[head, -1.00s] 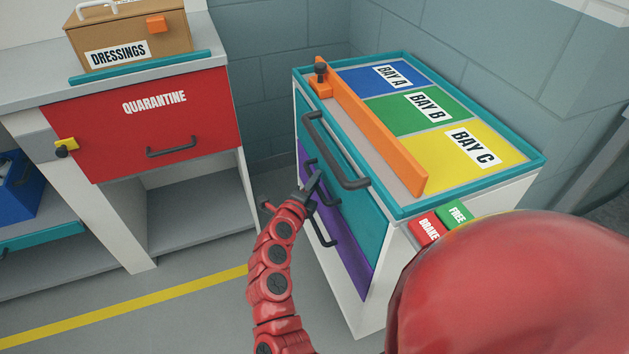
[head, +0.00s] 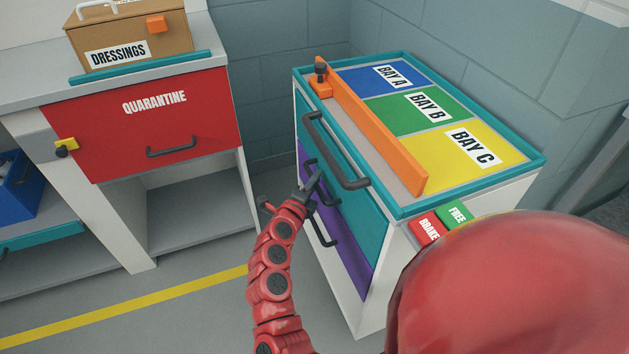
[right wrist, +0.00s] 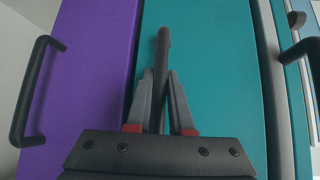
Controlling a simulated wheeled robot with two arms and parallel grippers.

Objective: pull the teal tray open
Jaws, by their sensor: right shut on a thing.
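The teal tray (head: 362,221) is the upper front of the cart, and its front looks about flush with the cart body. Its dark bar handle (right wrist: 162,60) stands out from the teal face in the right wrist view. My right gripper (head: 313,186) is at the cart's front. In the right wrist view its two grey fingers (right wrist: 161,95) are shut on this handle, one on each side. The fingers and wrist hide part of the handle in the head view. My left gripper is not in view.
A purple drawer (head: 347,255) with its own handle (right wrist: 30,95) lies just below. A larger dark handle (head: 338,155) sits above, along the cart's top edge. BRAKE (head: 427,228) and FREE (head: 457,213) pads are on the cart's side. The floor before the cart is clear.

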